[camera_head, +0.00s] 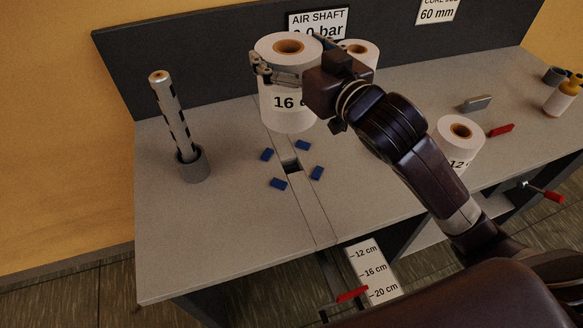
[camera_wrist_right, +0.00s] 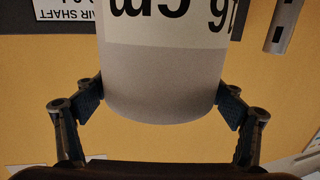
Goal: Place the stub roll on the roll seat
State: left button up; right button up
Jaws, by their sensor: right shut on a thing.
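A white roll with a brown core (camera_head: 288,47), marked "16 c…", is held upright in my right gripper (camera_head: 290,62). The fingers press on both sides of this roll, which also fills the top of the right wrist view (camera_wrist_right: 160,75). Its bottom appears to be above the table, behind the seat. The roll seat appears to be the square hole (camera_head: 292,167) in the table, with several blue pads (camera_head: 279,183) around it; nothing stands on it. Which roll is called the stub roll is not marked. My left gripper is not in view.
A second white roll (camera_head: 359,52) is partly hidden behind the arm. A "12" roll (camera_head: 460,135) stands at the right. A dark-banded shaft (camera_head: 170,110) leans in a grey cup (camera_head: 193,165) at the left. A red handle (camera_head: 352,294) and a cm scale (camera_head: 374,272) are at the front.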

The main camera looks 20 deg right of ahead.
jog(key=shift+w+d+r, duration=0.15)
jog(key=shift+r, duration=0.3)
jog(key=shift+w+d+r, duration=0.1)
jog(key=shift+d+r, duration=0.05)
jog(key=shift+r, duration=0.25)
jog(key=shift+d+f, duration=0.1)
jog(key=shift+f, duration=0.1)
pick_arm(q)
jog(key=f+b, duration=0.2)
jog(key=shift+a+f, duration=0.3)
pick_arm(e)
notch_tip(320, 180, down, 19)
jog(key=shift+f, duration=0.15)
jog(key=o, duration=1.7)
jog(key=shift+f, duration=0.35)
jog(key=shift+o, duration=1.3)
jog(key=shift+r, duration=0.1)
